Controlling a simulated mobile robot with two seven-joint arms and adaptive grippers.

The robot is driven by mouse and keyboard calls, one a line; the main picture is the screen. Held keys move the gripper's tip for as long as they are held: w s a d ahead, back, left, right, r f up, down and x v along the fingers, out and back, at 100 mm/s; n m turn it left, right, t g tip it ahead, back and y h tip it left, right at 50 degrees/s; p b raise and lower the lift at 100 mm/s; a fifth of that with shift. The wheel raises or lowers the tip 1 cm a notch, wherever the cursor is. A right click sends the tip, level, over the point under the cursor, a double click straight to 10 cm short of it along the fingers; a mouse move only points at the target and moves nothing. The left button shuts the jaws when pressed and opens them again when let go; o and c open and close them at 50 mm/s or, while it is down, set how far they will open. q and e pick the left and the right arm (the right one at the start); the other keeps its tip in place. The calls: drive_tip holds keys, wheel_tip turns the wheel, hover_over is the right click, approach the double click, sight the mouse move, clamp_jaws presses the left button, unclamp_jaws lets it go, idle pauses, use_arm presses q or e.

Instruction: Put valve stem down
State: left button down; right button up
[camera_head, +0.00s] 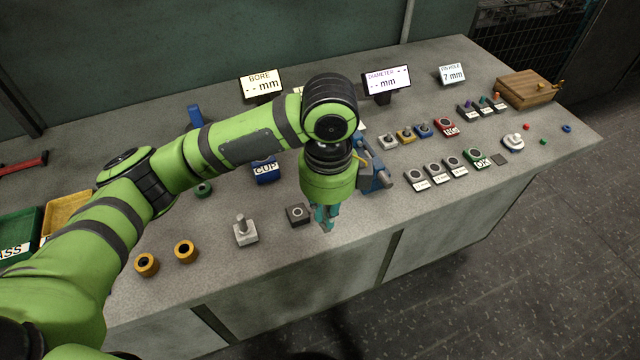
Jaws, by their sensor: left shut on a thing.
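My left gripper (325,222) points down above the front part of the bench, its teal fingers shut. The valve stem in it is mostly hidden by the fingers; only a small greyish bit shows at the tips. A dark square block with a round hole (298,214) is on the bench just left of the fingers. A pale block with an upright stem-like post (245,231) stands further left. My right gripper is out of view.
Two orange rings (147,264) lie at the front left. A blue CUP holder (265,173) and a blue-grey fixture (373,172) stand behind the gripper. Rows of small labelled blocks (434,172) fill the right. Bench is bare around the front middle edge.

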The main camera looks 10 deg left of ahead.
use_arm(q)
drive_tip(key=shift+s+d+r, duration=0.15)
drive_tip(key=shift+s+r, duration=0.05)
drive_tip(key=shift+a+n, duration=0.6)
drive_tip(key=shift+n, duration=0.5)
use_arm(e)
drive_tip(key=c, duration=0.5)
use_arm(q)
drive_tip(key=s+a+n, duration=0.1)
drive_tip(key=a+n, duration=1)
drive_tip(key=n, duration=0.9)
drive_tip(key=shift+r, duration=0.2)
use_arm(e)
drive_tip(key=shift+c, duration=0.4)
